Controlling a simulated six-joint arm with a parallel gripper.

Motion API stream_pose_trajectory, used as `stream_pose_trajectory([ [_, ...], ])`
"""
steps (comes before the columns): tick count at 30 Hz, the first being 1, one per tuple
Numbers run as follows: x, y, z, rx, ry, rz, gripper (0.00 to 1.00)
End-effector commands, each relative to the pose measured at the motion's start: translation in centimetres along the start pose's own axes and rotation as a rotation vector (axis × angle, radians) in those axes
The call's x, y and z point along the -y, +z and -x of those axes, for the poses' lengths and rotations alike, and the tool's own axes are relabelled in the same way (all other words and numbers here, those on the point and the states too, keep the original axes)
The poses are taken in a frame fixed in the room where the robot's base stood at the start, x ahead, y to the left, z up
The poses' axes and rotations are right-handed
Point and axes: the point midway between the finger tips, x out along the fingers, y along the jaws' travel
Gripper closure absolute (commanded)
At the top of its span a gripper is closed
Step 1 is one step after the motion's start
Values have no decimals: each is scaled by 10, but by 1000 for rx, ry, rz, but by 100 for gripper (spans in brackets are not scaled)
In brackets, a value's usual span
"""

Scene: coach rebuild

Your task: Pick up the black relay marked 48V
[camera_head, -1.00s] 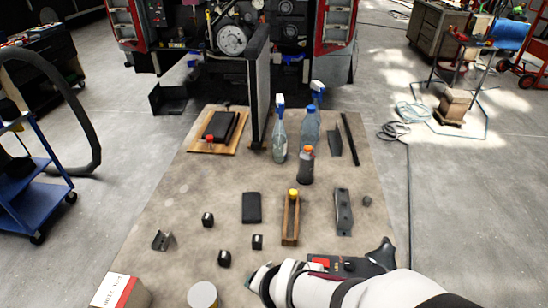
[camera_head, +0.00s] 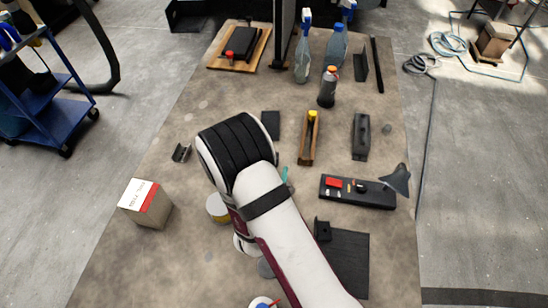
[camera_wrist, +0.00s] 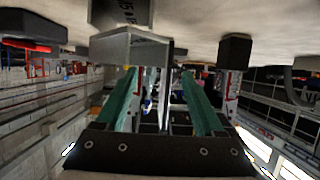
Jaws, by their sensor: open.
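The black relays are hidden behind my arm in the head view. In the wrist view, which looks upside down with the tabletop at the top, a dark block with pale printing (camera_wrist: 122,13) is at the top left. The printing seems to include a 5 and an A; I cannot read 48V. A grey box-shaped block (camera_wrist: 130,48) is close to the left fingertip; whether they touch is unclear. Another dark block (camera_wrist: 235,50) is to the right. My gripper (camera_wrist: 158,73) has two green fingers, apart, with no object clearly held between them.
On the table (camera_head: 110,262) are a red-and-white box (camera_head: 146,203), a wooden holder with a yellow top (camera_head: 309,138), a black power strip-like unit (camera_head: 357,192), bottles (camera_head: 328,86) and a dark plate (camera_head: 348,262). The front left of the table is clear.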

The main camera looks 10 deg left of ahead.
Motion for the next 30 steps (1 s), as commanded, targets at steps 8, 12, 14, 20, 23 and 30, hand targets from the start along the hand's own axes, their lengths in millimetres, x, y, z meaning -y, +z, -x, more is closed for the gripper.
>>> stream_pose_trajectory([
  [8,5,5,-48,1,0,-1,30],
  [12,6,5,-52,1,-1,1,30],
  [14,6,5,-52,1,-1,1,30],
  [20,6,5,-52,1,-1,1,59],
  [23,6,5,-52,1,-1,1,77],
  [30,6,5,-51,1,-1,1,100],
])
